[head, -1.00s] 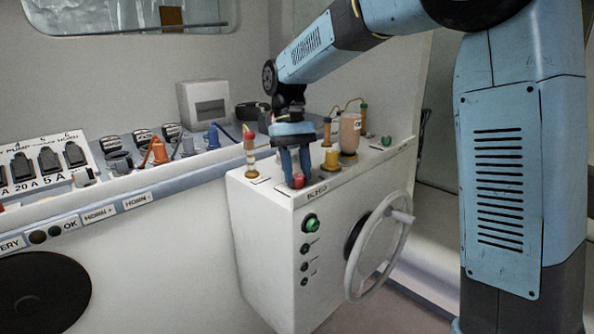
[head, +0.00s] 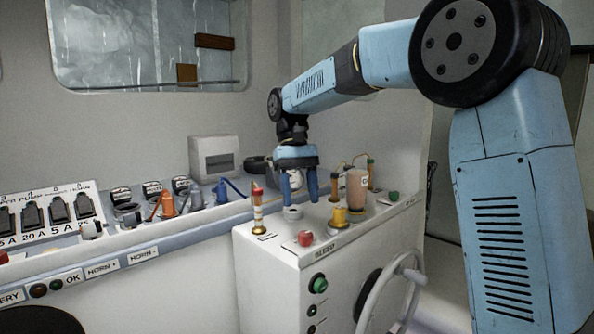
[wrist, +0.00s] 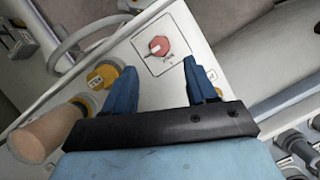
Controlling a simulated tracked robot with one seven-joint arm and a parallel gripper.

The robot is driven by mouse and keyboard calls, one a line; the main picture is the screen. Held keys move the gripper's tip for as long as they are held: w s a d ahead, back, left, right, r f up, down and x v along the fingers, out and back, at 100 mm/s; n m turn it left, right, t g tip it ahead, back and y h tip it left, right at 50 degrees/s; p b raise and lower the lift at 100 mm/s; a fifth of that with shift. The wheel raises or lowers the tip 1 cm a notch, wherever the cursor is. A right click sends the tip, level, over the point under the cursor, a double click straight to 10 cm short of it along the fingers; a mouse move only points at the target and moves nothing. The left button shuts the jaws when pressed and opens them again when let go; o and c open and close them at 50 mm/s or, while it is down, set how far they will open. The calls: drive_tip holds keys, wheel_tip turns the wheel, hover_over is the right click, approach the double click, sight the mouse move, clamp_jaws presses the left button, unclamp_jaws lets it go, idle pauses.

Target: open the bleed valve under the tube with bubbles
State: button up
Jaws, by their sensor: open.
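A red bleed knob (head: 305,238) sits on a white plate on top of the white console, above the BLEED lettering. The wrist view shows this red knob (wrist: 159,46) with a pale pointer mark, just beyond my fingertips. My gripper (head: 300,199) is open and empty, fingers pointing down, above and behind the knob. A banded tube with a red cap (head: 257,210) stands at the console's left. Other slim tubes, one with a green cap (head: 370,172), stand at the back. Bubbles in the tubes are too small to make out.
A brown reservoir (head: 357,190), a yellow fitting (head: 339,217) and a green knob (head: 393,197) share the console top. A switch panel (head: 45,215) runs along the left.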

drive_tip(key=v, duration=0.6)
drive_tip(key=s+d+m+t+y, duration=0.2)
drive_tip(key=s+d+t, duration=0.2)
drive_tip(key=s+d, duration=0.9)
drive_tip(key=s+d+f+m+t, duration=0.2)
drive_tip(key=s+d+f+t, duration=0.3)
drive_tip(key=s+d+f, duration=0.5)
drive_tip(key=s+d, duration=0.1)
drive_tip(key=d, duration=0.2)
drive_tip(key=shift+s+t, duration=0.3)
drive_tip(key=shift+s, duration=0.1)
